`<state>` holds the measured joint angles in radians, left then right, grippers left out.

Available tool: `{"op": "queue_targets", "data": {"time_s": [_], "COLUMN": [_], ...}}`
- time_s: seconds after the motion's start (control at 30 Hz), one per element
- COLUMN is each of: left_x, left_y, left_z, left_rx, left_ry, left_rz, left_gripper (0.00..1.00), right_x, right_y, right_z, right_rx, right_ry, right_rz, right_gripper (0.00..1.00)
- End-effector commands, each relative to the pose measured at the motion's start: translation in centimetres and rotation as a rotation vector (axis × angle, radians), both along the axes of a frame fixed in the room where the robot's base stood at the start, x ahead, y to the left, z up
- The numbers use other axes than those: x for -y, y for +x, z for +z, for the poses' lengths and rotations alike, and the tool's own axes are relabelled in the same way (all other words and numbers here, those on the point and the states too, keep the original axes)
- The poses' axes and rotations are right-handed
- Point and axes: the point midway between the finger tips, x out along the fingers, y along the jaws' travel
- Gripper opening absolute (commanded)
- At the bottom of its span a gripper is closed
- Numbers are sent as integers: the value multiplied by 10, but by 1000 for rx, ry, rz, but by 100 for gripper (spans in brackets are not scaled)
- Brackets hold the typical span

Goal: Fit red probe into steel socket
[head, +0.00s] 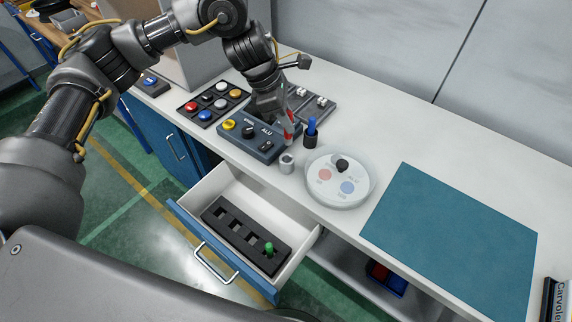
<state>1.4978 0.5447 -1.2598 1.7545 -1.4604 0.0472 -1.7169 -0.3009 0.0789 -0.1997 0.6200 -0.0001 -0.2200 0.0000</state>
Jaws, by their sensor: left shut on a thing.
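The red probe (289,127) is in my left gripper (284,112), which is shut on it over the worktop. The probe points downward, slightly tilted. Its lower end shows just above the mouth of the steel socket (287,165) in the picture; a small gap seems to separate them, but the depth is hard to tell. The steel socket is a short grey cylinder standing upright on the worktop near its front edge. My right gripper is not in view.
A blue probe (311,126) stands in a dark socket (310,141) close by. A control box (246,131) is left. The open drawer (189,213) holds a black rack with a green probe (269,249). A teal mat (450,235) lies bare.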

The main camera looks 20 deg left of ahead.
Motion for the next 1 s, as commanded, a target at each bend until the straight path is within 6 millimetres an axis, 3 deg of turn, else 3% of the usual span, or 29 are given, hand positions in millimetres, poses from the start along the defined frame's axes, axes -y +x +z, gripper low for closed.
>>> {"op": "queue_targets", "data": {"time_s": [0.33, 0.67, 0.9, 1.0], "left_x": [-1, -1, -1, -1], "left_y": [-1, -1, -2, -1], "left_z": [-51, -68, -100, -102], "left_rx": [-4, -4, -7, -2], "left_ry": [2, 1, 4, 3], "left_rz": [-2, -2, -4, -5], "left_gripper": [0, 0, 0, 0], "right_x": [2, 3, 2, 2], "right_y": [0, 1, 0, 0], "right_z": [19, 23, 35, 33], "right_rx": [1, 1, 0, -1], "right_ry": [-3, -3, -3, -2], "right_rz": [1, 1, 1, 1], "right_gripper": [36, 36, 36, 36]}}
